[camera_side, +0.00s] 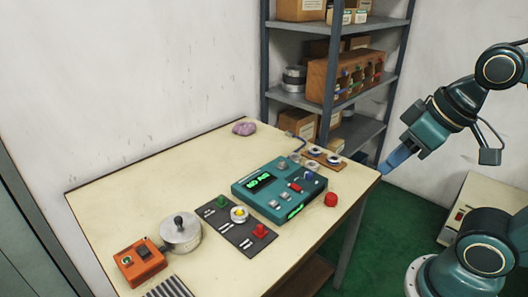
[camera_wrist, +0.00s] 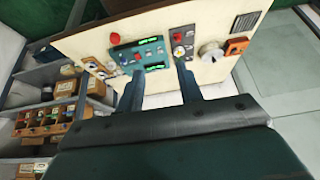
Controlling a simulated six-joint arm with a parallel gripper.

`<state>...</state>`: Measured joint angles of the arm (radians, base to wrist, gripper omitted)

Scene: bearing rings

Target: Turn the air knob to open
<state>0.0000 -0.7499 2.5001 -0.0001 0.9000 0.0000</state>
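A teal control box (camera_side: 258,186) with a lit green display sits on the table; it also shows in the wrist view (camera_wrist: 150,45). On its top are a grey round knob (camera_side: 282,165), a blue knob (camera_side: 309,176), a red switch (camera_side: 294,187) and smaller grey controls. I cannot tell which one is the air knob, as the labels are too small to read. My gripper (camera_side: 392,162) is off the table's right corner, apart from the box. In the wrist view its two fingers (camera_wrist: 160,72) stand apart with nothing between them.
A dark panel (camera_side: 228,238) with green, yellow and red buttons lies beside the box. A red knob-like piece (camera_side: 331,200), a wooden board (camera_side: 326,164) with rings, a metal pot (camera_side: 180,230) and an orange box (camera_side: 141,262) are nearby. Shelves (camera_side: 342,87) stand behind.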

